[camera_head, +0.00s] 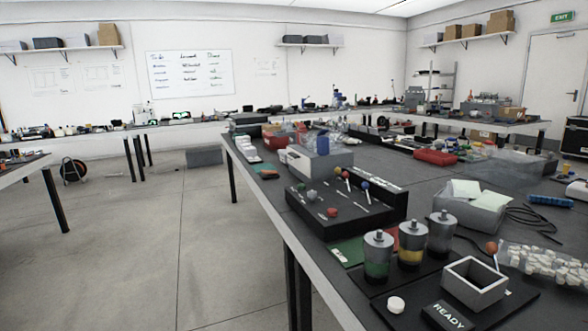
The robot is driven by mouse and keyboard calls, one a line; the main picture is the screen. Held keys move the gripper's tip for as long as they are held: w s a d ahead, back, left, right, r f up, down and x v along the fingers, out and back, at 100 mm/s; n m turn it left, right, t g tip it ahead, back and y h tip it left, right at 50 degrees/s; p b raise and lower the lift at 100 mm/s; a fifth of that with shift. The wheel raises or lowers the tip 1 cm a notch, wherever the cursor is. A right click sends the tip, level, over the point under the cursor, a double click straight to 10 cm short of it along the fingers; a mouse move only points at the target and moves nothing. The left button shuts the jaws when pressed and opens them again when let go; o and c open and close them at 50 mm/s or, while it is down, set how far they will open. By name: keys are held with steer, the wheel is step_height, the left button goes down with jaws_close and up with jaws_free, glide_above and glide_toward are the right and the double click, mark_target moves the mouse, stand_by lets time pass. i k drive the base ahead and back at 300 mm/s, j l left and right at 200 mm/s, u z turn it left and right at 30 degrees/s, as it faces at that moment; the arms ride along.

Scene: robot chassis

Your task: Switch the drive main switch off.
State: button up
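A black panel (350,222) stands on the near part of the long dark table. It carries small levers, one with a red ball top (345,173) and one with a blue ball top (365,184). A small red knob (332,212) and a pale knob (312,194) sit on its top face. Labels are too small to read, so I cannot tell which of these, if any, is the drive main switch or how it is set. My gripper is not in view.
Three grey canisters (410,243), an open grey box (473,283) and a READY plate (448,315) stand in front of the panel. A grey box-shaped device (320,160) is behind it. The floor (180,240) left of the table (262,200) is clear.

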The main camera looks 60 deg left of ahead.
mark_target(337, 170)
steer(key=u, duration=1.3)
